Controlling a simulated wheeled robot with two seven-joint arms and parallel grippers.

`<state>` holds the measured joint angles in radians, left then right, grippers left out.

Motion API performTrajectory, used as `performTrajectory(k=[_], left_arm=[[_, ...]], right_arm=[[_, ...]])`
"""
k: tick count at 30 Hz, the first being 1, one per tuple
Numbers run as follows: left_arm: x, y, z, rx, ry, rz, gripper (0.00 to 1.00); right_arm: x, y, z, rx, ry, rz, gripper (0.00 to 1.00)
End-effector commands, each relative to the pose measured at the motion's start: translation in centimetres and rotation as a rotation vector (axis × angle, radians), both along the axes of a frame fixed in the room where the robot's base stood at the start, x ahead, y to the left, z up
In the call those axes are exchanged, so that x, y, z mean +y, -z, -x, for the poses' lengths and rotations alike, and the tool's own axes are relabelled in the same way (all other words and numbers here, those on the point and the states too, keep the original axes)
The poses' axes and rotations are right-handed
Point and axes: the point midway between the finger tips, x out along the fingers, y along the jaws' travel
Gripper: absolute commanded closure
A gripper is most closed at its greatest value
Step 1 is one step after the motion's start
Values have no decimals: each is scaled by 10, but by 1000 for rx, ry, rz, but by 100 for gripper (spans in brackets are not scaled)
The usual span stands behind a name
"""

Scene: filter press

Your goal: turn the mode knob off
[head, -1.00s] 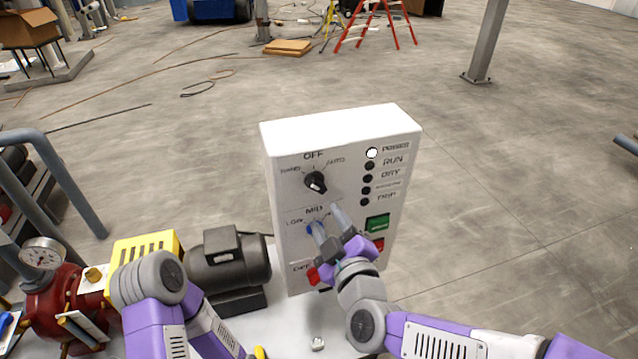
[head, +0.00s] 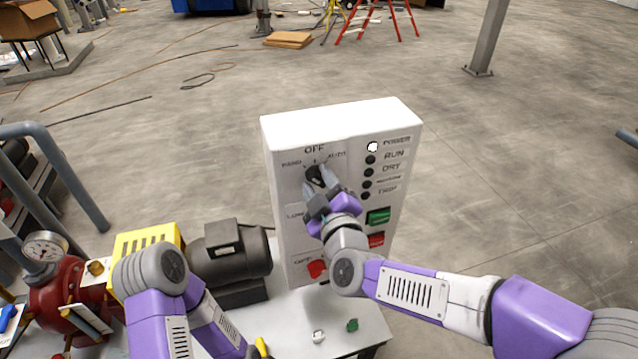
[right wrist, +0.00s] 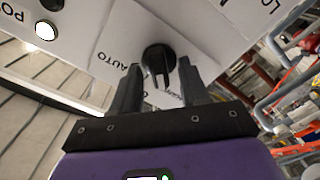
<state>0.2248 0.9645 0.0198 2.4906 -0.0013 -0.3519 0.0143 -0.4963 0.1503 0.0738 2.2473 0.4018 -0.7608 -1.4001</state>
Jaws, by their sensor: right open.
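The mode knob (head: 313,174) is a black rotary knob high on the white control box, below the OFF label, with HAND to its left and AUTO to its right. My right gripper (head: 321,185) is at the knob with its fingers apart, partly covering it. In the right wrist view, the knob (right wrist: 159,58) stands between and just beyond the fingertips of the gripper (right wrist: 158,73), with a gap visible on each side. I cannot make out which label the knob points to. My left arm shows at the lower left, but its gripper is out of view.
The white control box (head: 345,125) also carries indicator lamps, a green button (head: 378,216), a red button (head: 376,240) and a red switch (head: 316,269). A dark motor (head: 230,255) stands left of it. Open floor lies behind.

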Motion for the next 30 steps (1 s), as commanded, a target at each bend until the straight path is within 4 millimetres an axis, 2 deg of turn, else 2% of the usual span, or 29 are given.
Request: performTrajectory(k=[2,9,11,20,30], left_arm=[[0,0,0,0,0,0,57],[0,0,0,0,0,0,57],[0,0,0,0,0,0,57],[0,2,0,0,0,0,57],[0,17,0,0,0,0,57]], right_arm=[[0,0,0,0,0,0,57],[0,0,0,0,0,0,94],[0,0,0,0,0,0,100],[0,0,0,7,-1,-23,100],[-1,1,0,66,-1,-207,100]])
